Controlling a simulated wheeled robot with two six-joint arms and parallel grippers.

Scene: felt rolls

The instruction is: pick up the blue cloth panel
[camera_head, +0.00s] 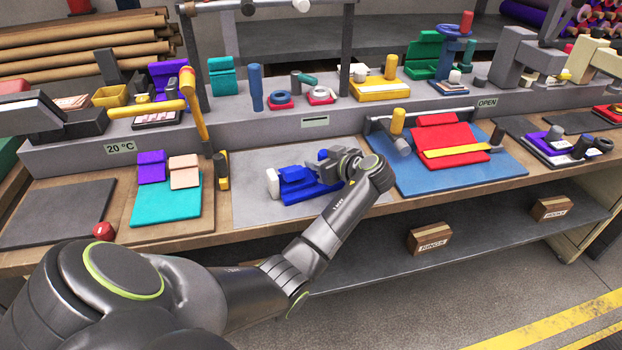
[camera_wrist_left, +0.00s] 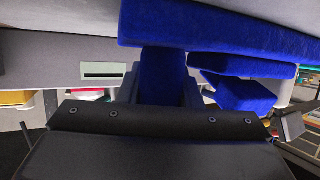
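Several blue cloth pieces lie folded or stacked on the grey mat in the head view, and I cannot tell which is the blue cloth panel (camera_head: 298,190). My left gripper (camera_head: 328,162) is down at their right end, close above the mat. In the left wrist view a long blue piece (camera_wrist_left: 220,32) crosses the top. Another blue part (camera_wrist_left: 163,75) fills the space between my two dark fingers, with no clear gap beside it. I cannot tell whether the fingers press on it. More blue pieces (camera_wrist_left: 240,92) show to the right. My right gripper is not in view.
A white cylinder (camera_head: 272,183) stands at the left end of the blue cloth. Red and yellow cloth lies on a blue mat (camera_head: 420,182) to the right, teal cloth (camera_head: 166,205) to the left. A raised grey shelf (camera_head: 240,125) with tools runs behind.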

